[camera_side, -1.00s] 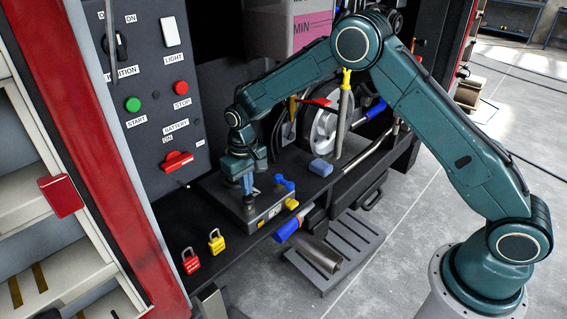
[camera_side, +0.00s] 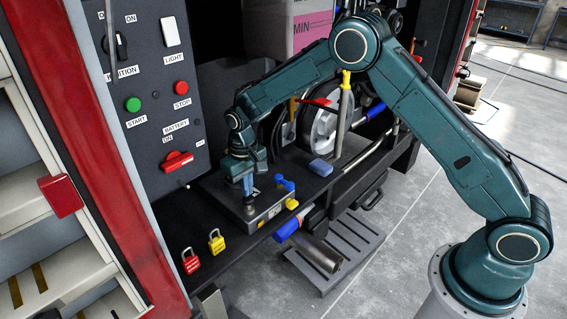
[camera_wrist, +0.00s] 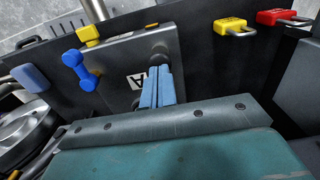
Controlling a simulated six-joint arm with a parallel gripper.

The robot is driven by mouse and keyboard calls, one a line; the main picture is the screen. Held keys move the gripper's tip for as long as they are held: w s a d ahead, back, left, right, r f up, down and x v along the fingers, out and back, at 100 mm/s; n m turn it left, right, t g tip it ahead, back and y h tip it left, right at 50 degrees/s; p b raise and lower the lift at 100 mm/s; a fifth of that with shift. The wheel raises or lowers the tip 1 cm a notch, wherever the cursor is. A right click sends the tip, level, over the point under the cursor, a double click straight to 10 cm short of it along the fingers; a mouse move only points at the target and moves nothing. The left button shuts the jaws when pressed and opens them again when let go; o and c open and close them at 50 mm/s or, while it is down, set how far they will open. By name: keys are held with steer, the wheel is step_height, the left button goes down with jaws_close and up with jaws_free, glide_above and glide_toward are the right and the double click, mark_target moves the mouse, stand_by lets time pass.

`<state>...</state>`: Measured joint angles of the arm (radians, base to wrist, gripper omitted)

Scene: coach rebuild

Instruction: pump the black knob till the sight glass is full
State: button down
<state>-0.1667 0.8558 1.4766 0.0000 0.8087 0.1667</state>
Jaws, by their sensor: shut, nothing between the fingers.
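My gripper (camera_side: 248,186) points down over a flat grey metal box (camera_side: 272,216) on the dark ledge. Its blue fingers are closed together with nothing between them; they also show in the wrist view (camera_wrist: 158,88). The black knob (camera_wrist: 159,50) shows just past the fingertips in the wrist view, on the box. The fingertips look to be at or just over it; I cannot tell whether they touch. A tank (camera_side: 305,28) with pink liquid and a MIN mark stands at the back. I cannot make out which part is the sight glass.
A blue valve handle (camera_side: 285,184) and a yellow fitting (camera_side: 291,204) sit beside the gripper. A yellow padlock (camera_side: 216,242) and a red padlock (camera_side: 190,262) lie on the ledge at the front left. A blue sponge-like block (camera_side: 321,168) lies to the right. The switch panel (camera_side: 150,100) rises behind left.

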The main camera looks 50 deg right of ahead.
steer(key=shift+f, duration=1.5)
steer(key=shift+r, duration=1.75)
steer(key=shift+r, duration=0.15)
step_height(320, 180, up, 6)
steer(key=shift+f, duration=0.15)
stand_by(0.5)
